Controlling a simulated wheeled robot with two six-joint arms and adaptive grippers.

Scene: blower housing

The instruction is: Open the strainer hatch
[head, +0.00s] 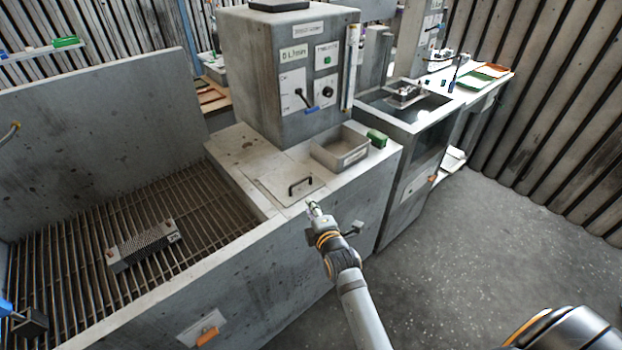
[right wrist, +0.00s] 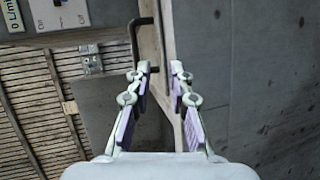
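The strainer hatch (head: 270,182) is a flat grey lid lying flush in the top of the concrete counter, beside the grating. Its black bar handle (head: 300,183) stands up near the lid's right side. My right gripper (head: 313,205) is just in front of the handle, at the counter's front edge. In the right wrist view the two fingers (right wrist: 160,72) are apart with nothing between them. The dark handle (right wrist: 133,42) shows there beyond and left of the fingertips, apparently not held.
A grey open bin (head: 340,150) and a green block (head: 377,138) sit behind the hatch. A control box (head: 290,75) rises at the back. A perforated metal block (head: 143,245) lies on the grating (head: 70,270) at left. The floor at right is clear.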

